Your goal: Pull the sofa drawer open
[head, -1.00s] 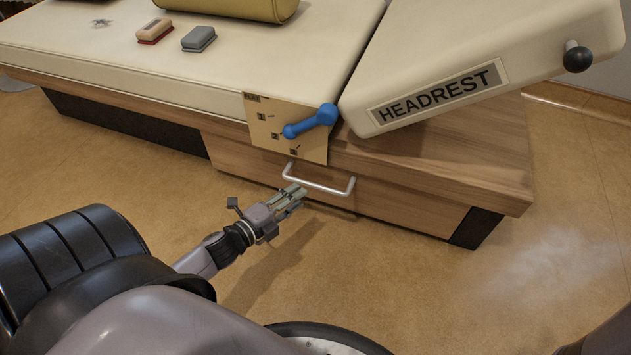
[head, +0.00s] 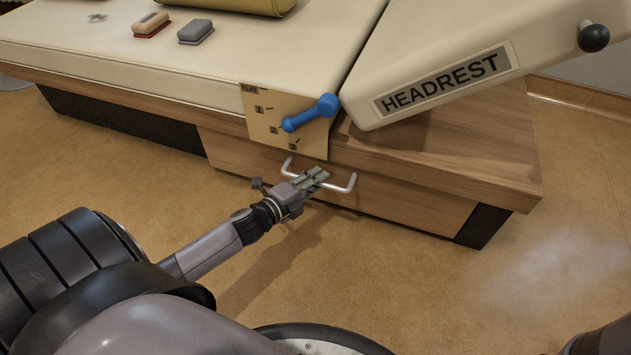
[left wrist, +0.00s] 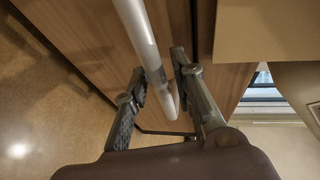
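The sofa drawer (head: 400,205) is a wooden front in the sofa's base, and it looks closed. Its silver bar handle (head: 341,187) runs across the upper part of the front. My left gripper (head: 318,176) is at the middle of the handle. In the left wrist view the handle (left wrist: 140,35) passes between the two fingers of my left gripper (left wrist: 158,90). The fingers are apart, with a gap visible on the left side of the bar. The right gripper is not in view.
A plate with a blue lever (head: 311,113) hangs above the handle. The tilted headrest (head: 450,65) with a dark knob (head: 593,37) is at the right. Two brushes (head: 196,32) lie on the cushion. The floor (head: 400,290) before the drawer is clear.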

